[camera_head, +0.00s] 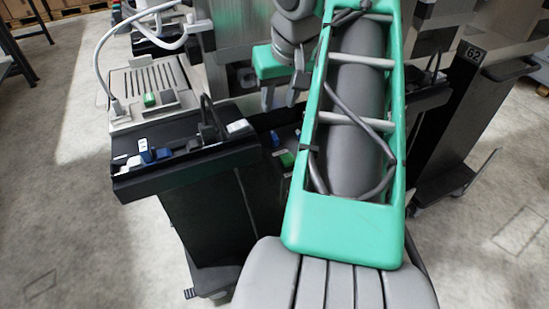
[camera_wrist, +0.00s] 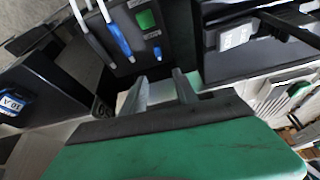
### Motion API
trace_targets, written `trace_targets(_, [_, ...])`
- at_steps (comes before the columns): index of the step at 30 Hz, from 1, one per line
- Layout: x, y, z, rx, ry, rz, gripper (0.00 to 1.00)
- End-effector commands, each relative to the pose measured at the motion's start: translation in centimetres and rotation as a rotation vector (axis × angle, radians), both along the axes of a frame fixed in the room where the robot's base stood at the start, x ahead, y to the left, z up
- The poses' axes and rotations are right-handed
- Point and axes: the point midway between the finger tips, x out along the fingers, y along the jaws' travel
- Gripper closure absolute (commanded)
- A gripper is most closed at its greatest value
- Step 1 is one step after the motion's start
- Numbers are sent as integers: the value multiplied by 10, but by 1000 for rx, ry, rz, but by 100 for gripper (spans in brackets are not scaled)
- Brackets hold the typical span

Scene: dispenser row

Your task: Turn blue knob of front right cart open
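In the head view a small blue knob (camera_head: 275,138) and a green block (camera_head: 287,158) sit on a dark cart top, partly hidden by my green arm. The wrist view shows a dark panel (camera_wrist: 180,28) with a long blue part (camera_wrist: 119,38), a green square (camera_wrist: 146,19) and a small blue piece (camera_wrist: 157,53). I cannot tell for sure which is the task's knob or how it is turned. My gripper (camera_wrist: 160,88) has its two grey fingers apart, with nothing seen between them, below the panel in the picture.
A black cart (camera_head: 215,205) stands at left with another blue knob (camera_head: 149,152) on top. A dark cart marked 62 (camera_head: 470,90) stands at right. In the wrist view, a dark box with a white label (camera_wrist: 235,36) lies close at right. Floor is clear at lower left.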

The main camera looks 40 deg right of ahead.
Motion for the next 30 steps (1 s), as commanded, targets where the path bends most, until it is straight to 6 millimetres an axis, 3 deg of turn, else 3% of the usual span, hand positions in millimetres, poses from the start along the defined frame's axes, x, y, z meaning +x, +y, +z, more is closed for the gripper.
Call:
trace_targets(1, [0,0,-35,0,-1,0,65])
trace_targets(8, [2,-1,-52,0,-1,0,65])
trace_targets(18, [22,-7,-108,1,1,1,65])
trace_targets(30, [28,-10,-114,0,-1,0,65])
